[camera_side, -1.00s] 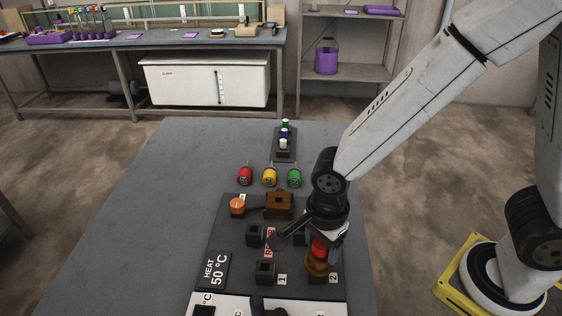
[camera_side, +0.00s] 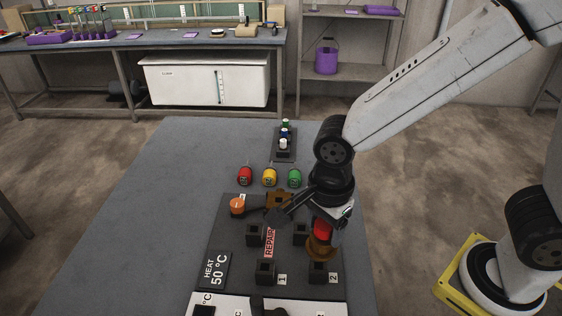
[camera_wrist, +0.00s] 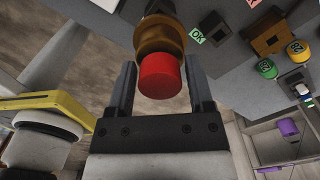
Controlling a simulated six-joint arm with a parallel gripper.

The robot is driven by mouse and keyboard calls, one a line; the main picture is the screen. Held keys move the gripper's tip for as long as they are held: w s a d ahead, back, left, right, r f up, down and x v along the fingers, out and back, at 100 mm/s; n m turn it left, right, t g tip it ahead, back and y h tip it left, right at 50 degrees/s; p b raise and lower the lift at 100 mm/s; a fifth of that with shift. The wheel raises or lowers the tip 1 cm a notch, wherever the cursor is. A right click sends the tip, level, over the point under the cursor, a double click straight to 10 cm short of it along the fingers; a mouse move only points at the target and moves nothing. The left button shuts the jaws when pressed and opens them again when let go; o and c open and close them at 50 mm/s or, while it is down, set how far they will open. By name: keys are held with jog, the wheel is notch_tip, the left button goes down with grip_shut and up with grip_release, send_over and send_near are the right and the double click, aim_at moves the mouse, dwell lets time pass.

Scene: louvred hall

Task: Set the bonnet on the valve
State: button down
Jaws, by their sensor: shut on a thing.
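The piece in my gripper (camera_side: 328,226) looks like the bonnet (camera_side: 319,252), with a red cap and a brass-brown flanged lower part. In the wrist view my gripper's fingers stand on either side of the bonnet (camera_wrist: 160,76), brass part outward. In the side view it hangs just above the dark square socket (camera_side: 318,274) by label 2, apart from it. The brown body with a square opening, which I take as the valve (camera_side: 275,198), sits at the back of the dark board, partly hidden by my gripper. It also shows in the wrist view (camera_wrist: 272,38).
Other dark square sockets stand on the board, one by label 1 (camera_side: 265,272). An orange knob (camera_side: 237,206) sits left of the valve. Red (camera_side: 245,176), yellow (camera_side: 269,177) and green (camera_side: 294,177) cylinders and a small rack (camera_side: 284,149) stand behind. The table's left side is clear.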

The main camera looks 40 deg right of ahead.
jog(key=shift+w, duration=0.1)
jog(key=shift+w+r, duration=0.2)
jog(key=shift+w, duration=0.3)
jog(key=w+d+r, duration=0.2)
jog(key=w+d, duration=0.1)
jog(key=w, duration=0.6)
jog(key=w+d+r, duration=0.3)
jog(key=w, duration=0.6)
jog(key=shift+w+d+r, duration=0.15)
jog(key=shift+d+r, duration=0.05)
jog(key=shift+d, duration=0.05)
jog(key=shift+f, duration=0.2)
notch_tip(320, 180, down, 6)
jog(key=shift+f, duration=0.2)
jog(key=shift+f, duration=2.65)
dwell(0.3)
